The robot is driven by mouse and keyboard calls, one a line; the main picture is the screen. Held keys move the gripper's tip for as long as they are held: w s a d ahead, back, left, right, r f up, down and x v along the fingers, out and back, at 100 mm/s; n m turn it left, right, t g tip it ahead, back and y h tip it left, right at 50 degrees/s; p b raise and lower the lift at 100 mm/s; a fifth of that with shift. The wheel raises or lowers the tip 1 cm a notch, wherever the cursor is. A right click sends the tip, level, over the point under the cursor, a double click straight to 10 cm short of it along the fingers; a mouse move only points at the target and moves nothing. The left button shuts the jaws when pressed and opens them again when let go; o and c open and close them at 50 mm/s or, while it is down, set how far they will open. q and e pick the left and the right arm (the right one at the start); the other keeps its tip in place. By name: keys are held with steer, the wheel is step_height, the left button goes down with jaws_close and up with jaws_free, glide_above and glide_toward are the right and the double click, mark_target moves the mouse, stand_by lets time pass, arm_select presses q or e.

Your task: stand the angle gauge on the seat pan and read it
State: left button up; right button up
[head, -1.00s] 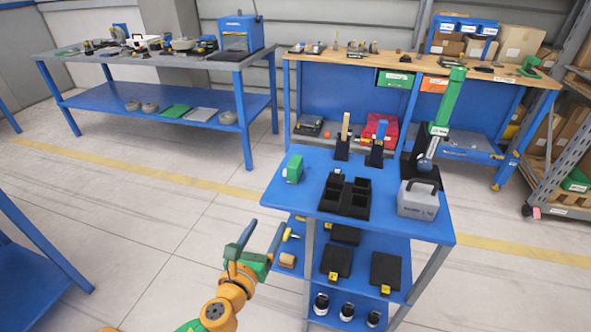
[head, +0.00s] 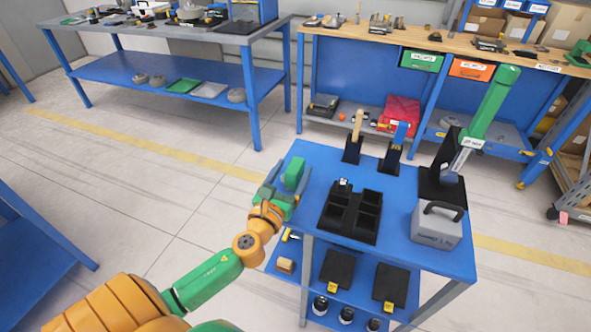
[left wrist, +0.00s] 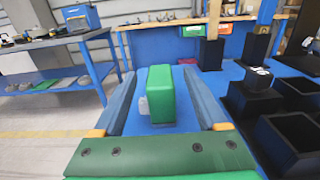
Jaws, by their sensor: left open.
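A green block-shaped device, which I take to be the angle gauge (head: 293,173), stands upright at the left edge of the blue cart top. In the left wrist view the green device (left wrist: 162,92) stands between my two fingers, with a pale knob on its lower left side. My left gripper (head: 284,184) is open around it, a finger on either side; a gap shows at both sides. No reading face can be seen. I cannot make out a seat pan in these views. My right gripper is out of view.
The cart top (head: 318,160) also carries a black compartment tray (head: 349,212), a grey case with a handle (head: 437,226), two upright tools in black holders and a tilted green-and-grey tool (head: 490,105). Workbenches stand behind.

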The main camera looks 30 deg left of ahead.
arm_select(q)
steer(key=shift+f+x, duration=0.15)
steer(key=shift+x, duration=0.45)
steer(key=shift+f+x, duration=0.15)
steer(key=shift+x, duration=0.45)
steer(key=shift+s+r, duration=0.1)
steer(key=shift+s, duration=0.05)
steer(key=c, duration=0.4)
jaws_close()
steer(key=shift+r, duration=0.1)
